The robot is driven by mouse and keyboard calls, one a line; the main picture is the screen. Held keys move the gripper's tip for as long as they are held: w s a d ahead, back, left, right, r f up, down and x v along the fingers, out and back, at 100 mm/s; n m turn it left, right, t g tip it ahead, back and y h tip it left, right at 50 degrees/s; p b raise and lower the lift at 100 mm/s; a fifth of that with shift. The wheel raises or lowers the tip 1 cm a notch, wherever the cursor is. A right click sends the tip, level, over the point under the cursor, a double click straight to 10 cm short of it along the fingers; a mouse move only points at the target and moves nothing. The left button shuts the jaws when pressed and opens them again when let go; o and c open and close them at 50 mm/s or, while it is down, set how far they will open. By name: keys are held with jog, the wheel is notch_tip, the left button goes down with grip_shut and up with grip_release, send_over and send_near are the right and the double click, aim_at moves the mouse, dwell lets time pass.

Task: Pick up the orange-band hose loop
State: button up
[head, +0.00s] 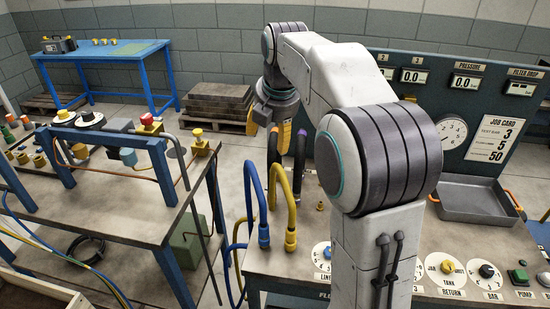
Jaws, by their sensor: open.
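My gripper (267,124) hangs over the far left part of the bench, with its yellow-orange fingers apart and pointing down. Two dark hose loops stand upright just below and beside it: a left dark loop (272,156) and a right dark loop (300,156). The right finger overlaps the space between them in the picture; I cannot tell whether it touches either. No orange band can be made out clearly on either loop, as the fingers are similar in colour and my arm is close by. Nothing shows held between the fingers.
A blue hose (262,205) and a yellow hose (284,205) arch up at the bench's left edge, nearer than the dark loops. A grey tray (470,212) sits at the right before the gauge panel (480,95). A blue-framed table (100,226) with fittings stands left.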

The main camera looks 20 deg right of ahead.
aim_at(274, 128)
jog(key=w+d+n, duration=0.1)
jog(key=w+n, duration=0.2)
jog(key=w+d+f+n, duration=0.1)
jog(key=w+d+n, duration=0.1)
jog(key=w, duration=0.1)
jog(key=w+d+f+n, duration=0.1)
jog(key=w+d+n, duration=0.1)
jog(key=w+n, duration=0.1)
jog(key=shift+w+d+n, duration=0.1)
jog(key=shift+w+n, duration=0.2)
jog(key=shift+w, duration=0.05)
jog(key=shift+w+d+f+b, duration=0.15)
jog(key=shift+w+f+b, duration=0.2)
jog(key=shift+f, duration=0.1)
jog(key=shift+x, duration=3.25)
jog(key=shift+w+r, duration=0.1)
jog(key=shift+w, duration=0.1)
jog(key=shift+c, duration=0.4)
jog(key=shift+d+r, duration=0.1)
grip_shut()
